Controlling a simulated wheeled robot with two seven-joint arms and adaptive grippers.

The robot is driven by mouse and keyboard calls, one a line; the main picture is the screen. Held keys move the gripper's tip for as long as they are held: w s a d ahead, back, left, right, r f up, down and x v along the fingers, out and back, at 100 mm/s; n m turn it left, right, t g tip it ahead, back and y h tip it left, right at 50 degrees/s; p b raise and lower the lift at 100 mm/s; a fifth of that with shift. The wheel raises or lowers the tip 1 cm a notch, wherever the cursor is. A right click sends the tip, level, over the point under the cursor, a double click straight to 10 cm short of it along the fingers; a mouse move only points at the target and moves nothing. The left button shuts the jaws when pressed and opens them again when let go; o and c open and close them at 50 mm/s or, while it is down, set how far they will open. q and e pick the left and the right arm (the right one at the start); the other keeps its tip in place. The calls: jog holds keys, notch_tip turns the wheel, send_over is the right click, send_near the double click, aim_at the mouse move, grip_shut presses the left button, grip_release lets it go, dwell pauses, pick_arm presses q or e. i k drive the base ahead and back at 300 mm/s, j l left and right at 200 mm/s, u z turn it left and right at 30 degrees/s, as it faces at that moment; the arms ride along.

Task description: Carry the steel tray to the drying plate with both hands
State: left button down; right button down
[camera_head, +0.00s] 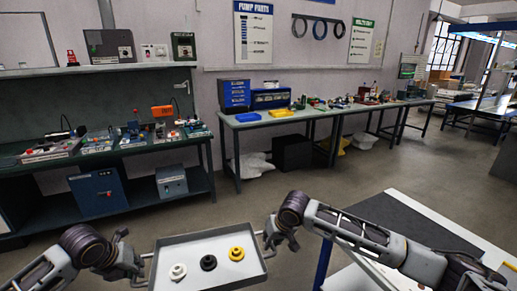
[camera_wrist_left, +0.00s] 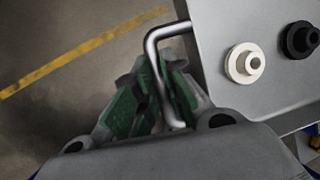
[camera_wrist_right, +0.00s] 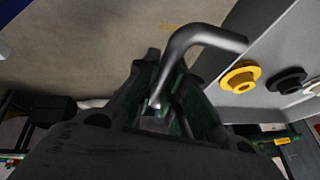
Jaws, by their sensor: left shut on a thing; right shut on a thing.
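The steel tray (camera_head: 210,283) is held between my two grippers at the bottom of the head view, over the floor. It carries a white part (camera_head: 178,271), a black part (camera_head: 208,262) and a yellow part (camera_head: 236,253) in a row. My left gripper (camera_head: 138,270) is shut on the tray's left handle, a bent steel bar that shows in the left wrist view (camera_wrist_left: 158,65). My right gripper (camera_head: 270,239) is shut on the right handle, which shows in the right wrist view (camera_wrist_right: 195,42). I cannot make out the drying plate for certain.
A white table (camera_head: 352,279) with a dark flat panel (camera_head: 425,222) stands at the right, below and behind my right arm. Workbenches (camera_head: 290,117) with equipment line the back wall. A green-topped bench (camera_head: 100,155) is at the left. Open floor lies between.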

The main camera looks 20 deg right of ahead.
aim_at(406, 229)
jog(key=i+z, duration=0.3)
jog(key=i, duration=0.15)
jog(key=i+z, duration=0.3)
jog(key=z, duration=0.15)
jog(key=i+z, duration=0.3)
jog(key=z, duration=0.2)
jog(key=i+z, duration=0.3)
jog(key=z, duration=0.15)
jog(key=i+z, duration=0.5)
jog(key=i, duration=0.15)
jog(key=z, duration=0.5)
